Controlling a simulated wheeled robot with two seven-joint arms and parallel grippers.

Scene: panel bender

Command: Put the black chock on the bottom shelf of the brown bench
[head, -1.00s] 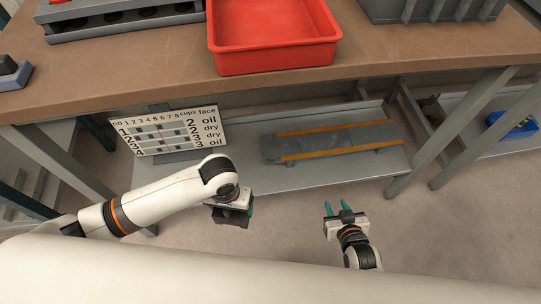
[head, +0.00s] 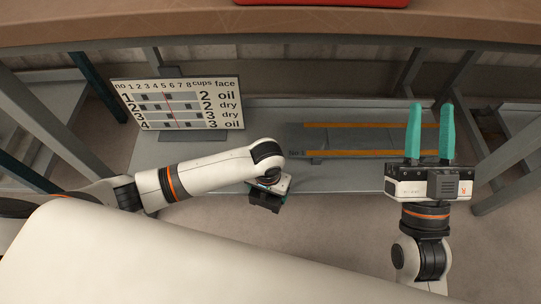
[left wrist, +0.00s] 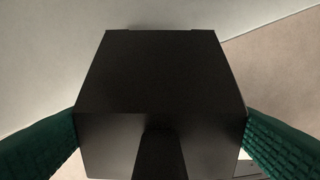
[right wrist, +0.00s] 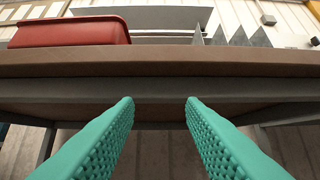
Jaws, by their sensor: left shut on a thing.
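The black chock (left wrist: 160,85) fills the middle of the left wrist view, between the two green fingers of my left gripper (left wrist: 160,140), which is shut on it. In the head view the black chock (head: 264,200) hangs under my left wrist, at the front edge of the bench's grey bottom shelf (head: 225,155). I cannot tell whether it touches the shelf. The brown bench's top (head: 180,25) runs across the top of the head view. My right gripper (head: 431,125) is open and empty, its green fingers pointing at the bench; in its wrist view they face the bench's front edge.
A sign board (head: 180,104) stands at the shelf's left. A grey rack with orange strips (head: 370,140) lies on the shelf's right part. Shelf surface between them is bare. A red tray (right wrist: 70,31) sits on the bench top. Bench legs (head: 50,120) stand at the sides.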

